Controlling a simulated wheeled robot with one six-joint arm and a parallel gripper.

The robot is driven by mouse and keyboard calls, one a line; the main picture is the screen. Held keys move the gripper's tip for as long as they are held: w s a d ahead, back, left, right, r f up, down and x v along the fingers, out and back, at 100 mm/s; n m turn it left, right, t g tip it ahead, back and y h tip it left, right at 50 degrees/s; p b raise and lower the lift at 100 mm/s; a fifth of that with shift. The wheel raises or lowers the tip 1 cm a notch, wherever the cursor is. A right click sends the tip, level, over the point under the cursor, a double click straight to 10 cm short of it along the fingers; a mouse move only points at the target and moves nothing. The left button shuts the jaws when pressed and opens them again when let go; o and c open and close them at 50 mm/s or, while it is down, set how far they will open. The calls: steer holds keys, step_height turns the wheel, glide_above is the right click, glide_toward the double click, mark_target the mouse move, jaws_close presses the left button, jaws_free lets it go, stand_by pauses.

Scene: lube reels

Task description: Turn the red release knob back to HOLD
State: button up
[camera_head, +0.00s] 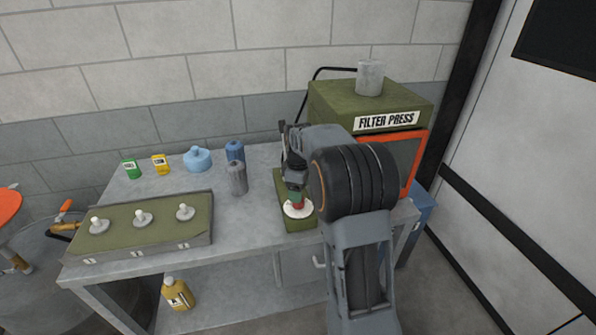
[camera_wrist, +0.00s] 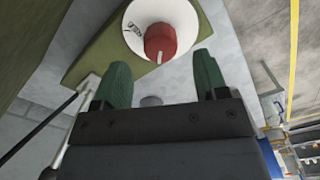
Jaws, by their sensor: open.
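The red release knob (camera_wrist: 160,42) sits on a round white dial (camera_wrist: 180,12) with small dark lettering I cannot read surely. In the head view, a bit of the red knob (camera_head: 298,205) shows at the front of the bench, on the white dial (camera_head: 296,213) of a green box (camera_head: 290,224). My gripper (camera_wrist: 161,78) is open, its two green fingers apart. In the wrist view the knob lies just beyond the fingertips, roughly centred across the gap. In the head view my gripper (camera_head: 295,190) is right at the knob; contact cannot be told.
The green filter press (camera_head: 330,98) stands close behind my arm on the right. A grey cylinder (camera_head: 238,180) and a blue one (camera_head: 235,150) stand left of the box. A green panel (camera_head: 165,225) with several pale knobs fills the left front of the bench (camera_head: 235,218).

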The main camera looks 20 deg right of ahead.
step_height(320, 180, up, 9)
stand_by(0.4)
stand_by(0.4)
steer(key=s+a+f+m+t, duration=0.2)
steer(key=s+a+m, duration=0.3)
steer(key=s, duration=0.6)
steer(key=s+a+f+m+t, duration=0.1)
steer(key=s+a+m, duration=0.3)
steer(key=s, duration=0.6)
steer(key=shift+s+a+f+m+t, duration=0.4)
steer(key=shift+a+t, duration=0.1)
steer(key=shift+a, duration=0.3)
